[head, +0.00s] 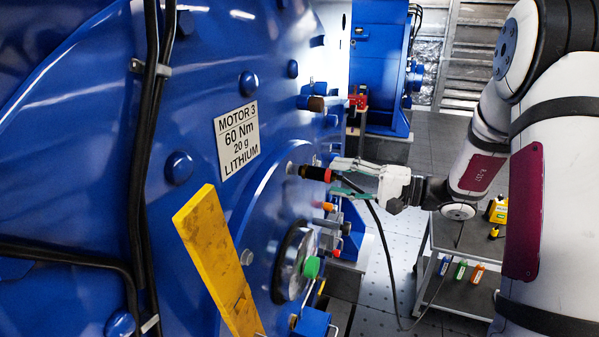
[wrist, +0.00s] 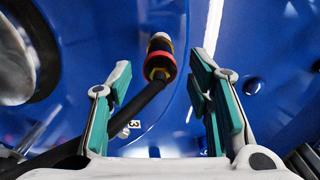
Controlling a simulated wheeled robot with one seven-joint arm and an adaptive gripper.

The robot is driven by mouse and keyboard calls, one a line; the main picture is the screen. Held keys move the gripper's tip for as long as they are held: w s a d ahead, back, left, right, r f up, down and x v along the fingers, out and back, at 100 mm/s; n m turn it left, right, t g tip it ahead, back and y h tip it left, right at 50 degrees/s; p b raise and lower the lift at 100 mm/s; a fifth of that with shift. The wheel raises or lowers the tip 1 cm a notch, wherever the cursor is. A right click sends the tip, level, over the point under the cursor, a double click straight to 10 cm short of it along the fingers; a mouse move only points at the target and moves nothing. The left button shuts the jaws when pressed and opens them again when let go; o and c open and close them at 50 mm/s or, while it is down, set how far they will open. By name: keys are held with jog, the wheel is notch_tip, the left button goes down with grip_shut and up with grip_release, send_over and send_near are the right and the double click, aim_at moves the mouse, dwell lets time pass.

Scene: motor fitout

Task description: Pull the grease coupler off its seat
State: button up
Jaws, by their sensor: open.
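The grease coupler (head: 312,173) is a dark cylinder with a red ring, seated on the blue motor face to the right of the label. In the wrist view the coupler (wrist: 158,62) shows black, red and yellow bands, near the top centre. A black hose (head: 384,250) runs from it and hangs down; in the wrist view the hose (wrist: 130,108) slants to the lower left. My gripper (head: 338,177) is open in front of the coupler. In the wrist view its teal-padded fingers (wrist: 162,78) stand apart on either side of the coupler's line.
The blue motor (head: 110,130) bears a white label (head: 238,137) reading MOTOR 3. A yellow bar (head: 218,262), a round gauge (head: 294,262) and a green knob (head: 312,267) lie below the coupler. A grey trolley (head: 450,282) stands at lower right with small items. Floor shows between.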

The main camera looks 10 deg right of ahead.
aim_at(306, 171)
jog(key=shift+w+d, duration=0.1)
dwell(0.3)
jog(key=shift+b+x, duration=1)
jog(key=shift+x, duration=3.55)
grip_shut()
jog(key=shift+d, duration=0.15)
jog(key=shift+p+v, duration=0.4)
jog(key=shift+v, duration=2.5)
